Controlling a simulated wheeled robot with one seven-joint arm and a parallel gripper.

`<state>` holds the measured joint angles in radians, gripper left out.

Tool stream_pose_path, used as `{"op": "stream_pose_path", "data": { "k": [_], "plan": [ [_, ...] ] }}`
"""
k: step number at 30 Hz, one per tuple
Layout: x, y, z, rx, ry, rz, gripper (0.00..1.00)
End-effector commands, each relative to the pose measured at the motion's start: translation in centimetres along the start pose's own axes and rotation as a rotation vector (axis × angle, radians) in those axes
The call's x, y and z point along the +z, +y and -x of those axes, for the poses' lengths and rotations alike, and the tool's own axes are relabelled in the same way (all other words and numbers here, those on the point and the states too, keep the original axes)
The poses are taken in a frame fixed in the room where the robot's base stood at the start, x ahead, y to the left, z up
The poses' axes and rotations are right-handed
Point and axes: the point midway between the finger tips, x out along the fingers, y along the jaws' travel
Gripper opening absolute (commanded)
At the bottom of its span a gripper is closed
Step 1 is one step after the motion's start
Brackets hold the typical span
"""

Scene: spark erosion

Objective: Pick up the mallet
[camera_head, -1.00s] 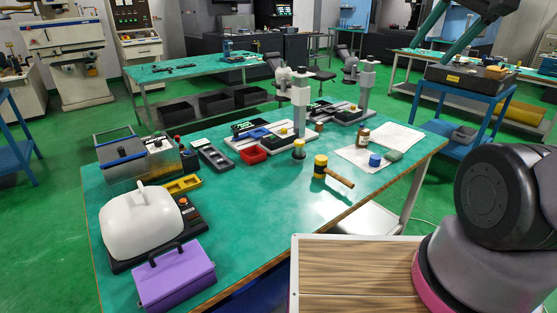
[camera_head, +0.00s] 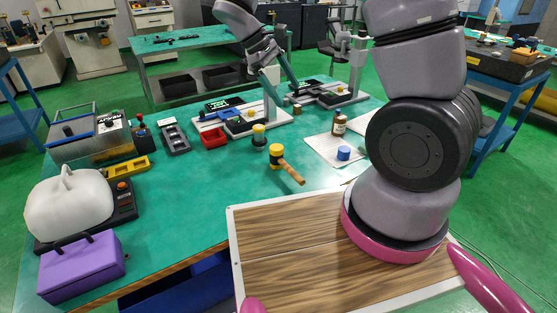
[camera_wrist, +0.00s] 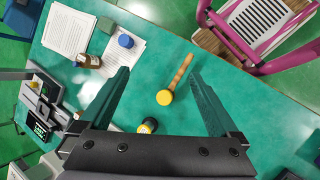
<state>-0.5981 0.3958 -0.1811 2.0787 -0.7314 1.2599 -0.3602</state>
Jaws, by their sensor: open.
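My gripper (camera_head: 287,92) is up over the table, farther back than the mallet in the head view. In the wrist view my gripper (camera_wrist: 160,75) has its fingers spread wide with nothing held between them. It is apart from the mallet.
A yellow-topped black cylinder (camera_head: 259,136) stands close beside the mallet head. A blue cap (camera_head: 344,153) and a brown bottle (camera_head: 339,124) are on papers at right. A red tray (camera_head: 214,138) and grey stands lie behind.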

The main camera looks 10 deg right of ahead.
Motion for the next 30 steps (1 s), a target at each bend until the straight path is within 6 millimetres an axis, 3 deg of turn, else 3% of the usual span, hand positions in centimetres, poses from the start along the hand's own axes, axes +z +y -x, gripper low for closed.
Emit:
{"op": "stream_pose_path", "data": {
  "k": [3, 15, 21, 26, 30],
  "plan": [
    [-3.5, -1.6, -3.0, 0.130, -0.132, 0.166, 0.97],
    [-12.9, -6.9, -12.3, 0.632, -0.534, 0.664, 0.97],
    [-16.0, -9.1, -15.8, 0.853, -0.686, 0.832, 0.97],
    [-17.1, -10.0, -17.1, 0.948, -0.748, 0.896, 0.97],
    [-17.4, -9.7, -17.7, 0.972, -0.764, 0.911, 0.97]
  ]
}}
